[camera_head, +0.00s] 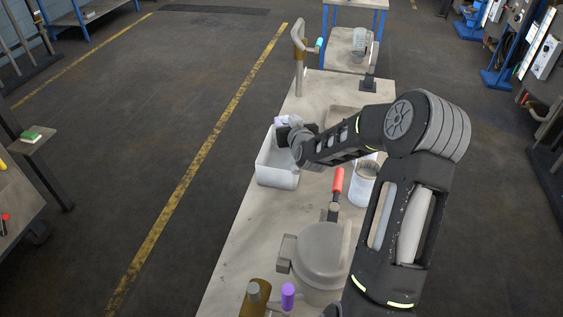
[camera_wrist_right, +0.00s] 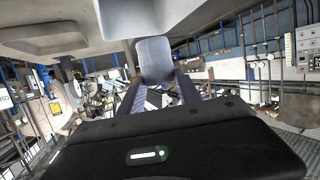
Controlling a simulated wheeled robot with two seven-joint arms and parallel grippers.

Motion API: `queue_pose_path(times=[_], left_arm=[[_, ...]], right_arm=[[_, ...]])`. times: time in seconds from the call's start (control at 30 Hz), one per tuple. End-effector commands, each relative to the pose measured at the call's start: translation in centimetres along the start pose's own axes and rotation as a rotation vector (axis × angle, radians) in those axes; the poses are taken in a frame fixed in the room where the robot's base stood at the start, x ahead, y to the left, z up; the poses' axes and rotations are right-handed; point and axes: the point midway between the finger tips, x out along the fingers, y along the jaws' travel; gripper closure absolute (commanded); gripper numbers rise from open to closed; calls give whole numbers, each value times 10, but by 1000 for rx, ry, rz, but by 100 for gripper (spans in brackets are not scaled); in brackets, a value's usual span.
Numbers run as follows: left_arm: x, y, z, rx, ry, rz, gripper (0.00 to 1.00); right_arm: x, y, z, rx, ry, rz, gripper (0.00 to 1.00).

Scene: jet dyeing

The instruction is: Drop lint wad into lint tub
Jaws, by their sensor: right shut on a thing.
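The white tub (camera_head: 277,178), which I take for the lint tub, stands on the bench near its left edge. My right gripper (camera_head: 283,133) is over the tub's far part and hides some of its opening. A pale lilac-white wad (camera_head: 282,120) shows at the fingertips. In the right wrist view my right gripper (camera_wrist_right: 157,88) is shut on the pale grey lint wad (camera_wrist_right: 154,58), which sits between the finger ends. The exact height of the wad above the tub rim is hard to tell. My left gripper is not in view.
On the bench (camera_head: 240,240) are a round grey lidded vessel (camera_head: 320,252), a red-handled tool (camera_head: 338,181), a white canister (camera_head: 363,186), and a purple-topped item (camera_head: 288,291). A tall post (camera_head: 299,62) rises at the far end. Clear floor lies left of the bench.

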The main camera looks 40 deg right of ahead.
Motion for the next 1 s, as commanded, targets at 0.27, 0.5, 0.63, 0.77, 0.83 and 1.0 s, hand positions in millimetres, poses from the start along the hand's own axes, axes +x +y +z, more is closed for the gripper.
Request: queue_pose_path(times=[0.27,0.5,0.63,0.77,0.83,1.0], left_arm=[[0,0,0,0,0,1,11],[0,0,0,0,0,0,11],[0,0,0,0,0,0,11],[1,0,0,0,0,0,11],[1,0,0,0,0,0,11],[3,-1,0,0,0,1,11]], right_arm=[[1,0,1,0,1,1,100],[0,0,1,0,1,0,43],[0,0,1,0,1,0,34],[0,0,1,0,1,0,34],[0,0,2,0,0,0,34],[-5,0,1,-1,2,0,34]])
